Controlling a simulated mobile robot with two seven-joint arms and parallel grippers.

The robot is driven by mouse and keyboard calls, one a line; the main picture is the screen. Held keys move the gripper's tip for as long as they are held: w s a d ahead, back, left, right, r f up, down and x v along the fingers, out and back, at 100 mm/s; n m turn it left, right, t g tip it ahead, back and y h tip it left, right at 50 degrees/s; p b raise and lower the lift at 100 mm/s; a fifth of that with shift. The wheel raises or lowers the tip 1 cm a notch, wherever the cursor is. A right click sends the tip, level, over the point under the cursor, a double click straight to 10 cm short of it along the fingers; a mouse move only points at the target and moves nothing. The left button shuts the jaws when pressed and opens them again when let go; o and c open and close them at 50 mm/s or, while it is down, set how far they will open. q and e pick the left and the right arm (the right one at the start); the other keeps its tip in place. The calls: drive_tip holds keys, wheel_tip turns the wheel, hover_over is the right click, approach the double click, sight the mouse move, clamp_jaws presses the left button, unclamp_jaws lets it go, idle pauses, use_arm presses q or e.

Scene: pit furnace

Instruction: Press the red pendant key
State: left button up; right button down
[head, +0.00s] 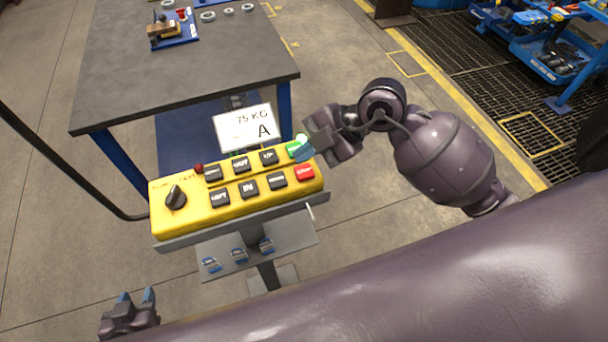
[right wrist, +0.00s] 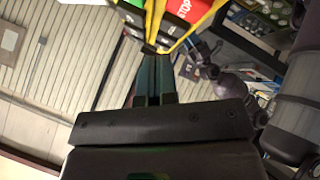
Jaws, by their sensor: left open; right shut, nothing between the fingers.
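The yellow pendant box (head: 232,212) stands on a grey post, with two rows of keys. The red key (head: 305,172) is at the right end of the lower row. It also shows in the right wrist view (right wrist: 180,8), cut by the top edge. The green key (head: 293,147) is at the right end of the upper row, partly behind my right fingertips. My right gripper (head: 303,152) is shut and empty, its tips at the green key, above the red key in the picture; contact cannot be told. My left gripper (head: 135,296) is open and empty at the lower left, away from the box.
A black selector knob (head: 175,197) and a small red lamp (head: 199,168) are on the box's left part. A white sign (head: 245,128) reading "75 KG A" stands behind it. A dark table (head: 190,75) is behind. Small blue-grey pieces hang on the plate below.

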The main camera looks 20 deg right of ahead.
sight(304, 172)
drive_tip(key=shift+f+b, duration=0.3)
drive_tip(key=shift+f, duration=0.95)
idle(0.8)
drive_tip(key=shift+f, duration=0.15)
drive_tip(key=shift+f, duration=0.2)
idle(0.5)
